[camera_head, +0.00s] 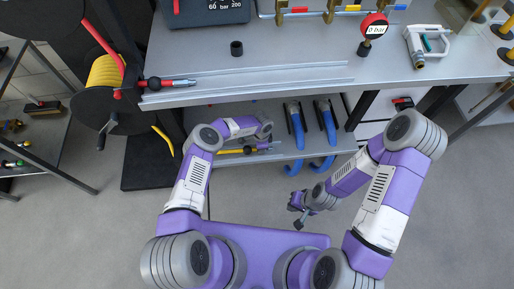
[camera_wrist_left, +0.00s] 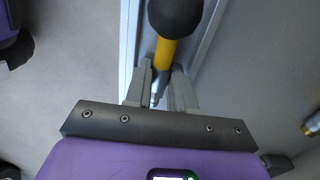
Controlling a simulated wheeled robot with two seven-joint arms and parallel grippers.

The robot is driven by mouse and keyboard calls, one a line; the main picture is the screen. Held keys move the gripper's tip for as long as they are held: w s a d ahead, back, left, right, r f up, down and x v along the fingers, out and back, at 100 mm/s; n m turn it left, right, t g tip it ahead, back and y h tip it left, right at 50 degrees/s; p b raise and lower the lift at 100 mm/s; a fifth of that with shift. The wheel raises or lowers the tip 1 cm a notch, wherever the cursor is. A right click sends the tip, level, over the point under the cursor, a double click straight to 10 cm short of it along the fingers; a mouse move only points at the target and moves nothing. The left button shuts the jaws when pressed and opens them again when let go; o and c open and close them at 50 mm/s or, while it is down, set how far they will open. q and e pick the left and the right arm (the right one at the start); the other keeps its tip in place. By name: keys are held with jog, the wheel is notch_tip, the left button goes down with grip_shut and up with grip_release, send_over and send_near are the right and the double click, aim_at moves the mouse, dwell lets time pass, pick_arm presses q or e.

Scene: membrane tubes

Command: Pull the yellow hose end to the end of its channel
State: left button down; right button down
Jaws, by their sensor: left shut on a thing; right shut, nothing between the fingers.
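The yellow hose end (camera_wrist_left: 163,52) shows in the left wrist view with a black ball-shaped part (camera_wrist_left: 175,14) behind it and a thin metal tip in front. My left gripper (camera_wrist_left: 160,88) is shut on the hose end. The grey rails of its channel (camera_wrist_left: 207,40) run beside and under it. In the head view, the yellow hose end (camera_head: 231,151) lies along the lower shelf, partly hidden by my left wrist. My right gripper (camera_head: 299,215) is shut and empty, out in front of the shelf over the floor.
A red hose end (camera_head: 152,83) lies at the left of a rail channel (camera_head: 250,81) on the upper table. A hose reel (camera_head: 105,90) stands at left. The floor before the shelf is clear.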

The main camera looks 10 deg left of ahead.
pick_arm(q)
jog(key=shift+w+d, duration=0.2)
jog(key=shift+d, duration=0.7)
jog(key=shift+w+d, duration=0.2)
jog(key=shift+d, duration=0.65)
jog(key=c, duration=0.9)
grip_release()
jog(key=shift+o, duration=0.2)
notch_tip(320, 180, up, 8)
jog(key=p, duration=0.4)
jog(key=shift+f, duration=0.2)
